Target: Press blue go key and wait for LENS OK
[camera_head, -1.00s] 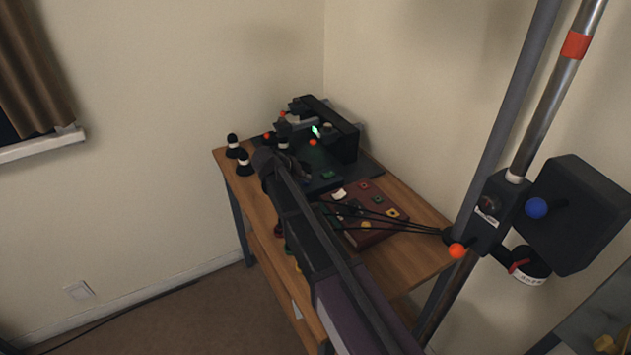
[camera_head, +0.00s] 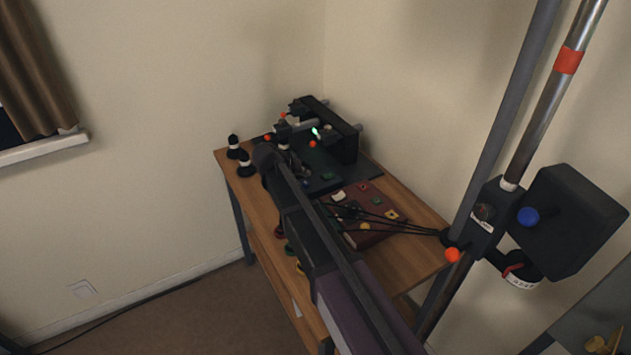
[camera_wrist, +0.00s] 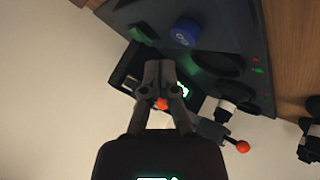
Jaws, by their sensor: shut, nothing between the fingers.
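The blue go key (camera_wrist: 186,31) shows near the top of the wrist view, a round cap with pale lettering on a dark panel. It also shows small in the head view (camera_head: 306,183). My gripper (camera_wrist: 159,62) is shut and empty. In the wrist view its fingertips are below and left of the blue key, apart from it in the picture; the height gap cannot be told. In the head view my gripper (camera_head: 297,168) is over the dark bench device (camera_head: 340,143). A small green-lit display (camera_wrist: 182,89) is partly behind the fingers; its text is unreadable.
A green key (camera_wrist: 143,35) sits left of the blue one. Round dark recesses (camera_wrist: 222,63) and an orange ball knob (camera_wrist: 242,147) are nearby. Black-capped pieces (camera_head: 245,165) stand on the wooden table (camera_head: 405,265). A brown tray (camera_head: 377,236) holds small coloured parts.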

